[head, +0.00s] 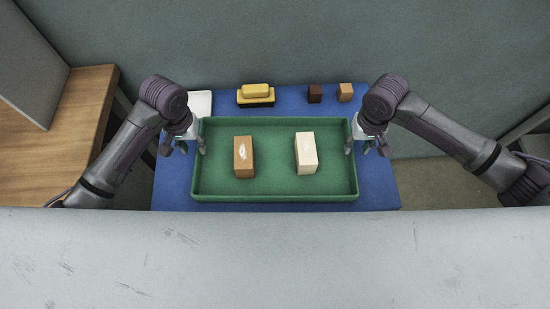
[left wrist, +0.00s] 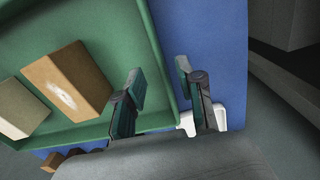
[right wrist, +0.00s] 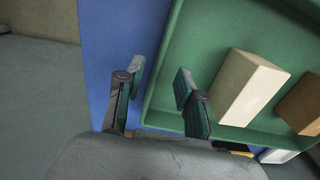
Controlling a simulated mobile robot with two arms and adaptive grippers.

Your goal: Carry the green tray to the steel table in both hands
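The green tray (head: 275,190) lies flat on a blue-topped table (head: 385,195). A brown block (head: 244,157) with a pale mark stands inside it on the left, and a cream block (head: 306,153) stands on the right. My left gripper (head: 183,147) is at the tray's left wall, open, one finger inside and one outside; the left wrist view shows the wall (left wrist: 162,70) between the fingers with gaps. My right gripper (head: 367,148) is likewise open astride the right wall, which shows in the right wrist view (right wrist: 162,80). I cannot identify the steel table.
Behind the tray are a white dish (head: 200,103), a yellow-and-dark stacked item (head: 255,94), a dark brown cube (head: 315,93) and a light brown cube (head: 346,92). A wooden table (head: 60,130) is at the left. A pale grey surface (head: 275,255) fills the front.

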